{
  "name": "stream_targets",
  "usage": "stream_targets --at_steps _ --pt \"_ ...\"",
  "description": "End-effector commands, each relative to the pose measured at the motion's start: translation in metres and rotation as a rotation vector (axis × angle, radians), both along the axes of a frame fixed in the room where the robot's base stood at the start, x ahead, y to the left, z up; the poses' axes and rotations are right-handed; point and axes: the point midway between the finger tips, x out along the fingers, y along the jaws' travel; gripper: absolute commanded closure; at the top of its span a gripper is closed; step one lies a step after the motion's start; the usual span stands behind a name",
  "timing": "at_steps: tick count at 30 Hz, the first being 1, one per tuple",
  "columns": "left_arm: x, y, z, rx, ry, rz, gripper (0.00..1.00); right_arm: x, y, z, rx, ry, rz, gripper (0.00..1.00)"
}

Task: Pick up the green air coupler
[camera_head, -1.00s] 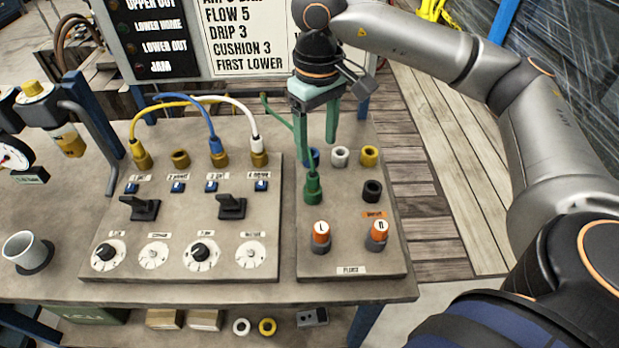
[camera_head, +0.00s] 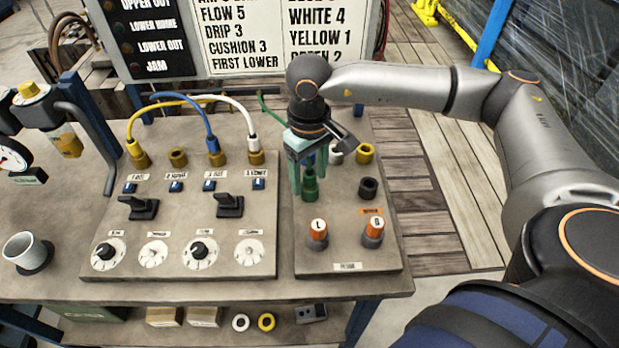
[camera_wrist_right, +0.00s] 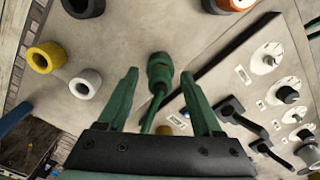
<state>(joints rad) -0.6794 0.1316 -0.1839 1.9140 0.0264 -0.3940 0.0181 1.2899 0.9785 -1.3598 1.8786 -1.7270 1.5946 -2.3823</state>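The green air coupler (camera_head: 310,190) stands upright on the right-hand panel, above the orange-topped knob marked L. In the right wrist view the coupler (camera_wrist_right: 160,70) shows between the fingertips, with its green hose running back between the fingers. My right gripper (camera_head: 309,180) is open and above the coupler, one finger on each side. In the wrist view a gap shows between the coupler and each finger of the right gripper (camera_wrist_right: 159,78). The gripper partly hides the coupler's top and hose in the head view. My left gripper is not in view.
White (camera_head: 336,156), yellow (camera_head: 365,153) and black (camera_head: 368,188) sockets stand right of the coupler. Two orange-topped knobs (camera_head: 317,233) are in front. Yellow, blue and white hoses plug into the left panel (camera_head: 215,262). A cup (camera_head: 22,252) stands at far left.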

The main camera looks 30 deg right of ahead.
Motion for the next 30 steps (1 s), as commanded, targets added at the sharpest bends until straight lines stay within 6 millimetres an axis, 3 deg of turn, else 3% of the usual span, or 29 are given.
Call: stream_targets --at_steps 2,18,30 --pt "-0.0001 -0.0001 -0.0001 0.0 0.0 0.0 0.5 0.0 0.0 0.0002 0.0 0.0 0.0 0.41" --pt "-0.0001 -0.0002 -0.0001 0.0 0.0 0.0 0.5 0.0 0.0 0.0006 0.0 0.0 0.0 1.0" --pt "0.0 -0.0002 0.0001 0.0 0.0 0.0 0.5 0.0001 0.0001 0.0008 0.0 0.0 0.0 1.0"
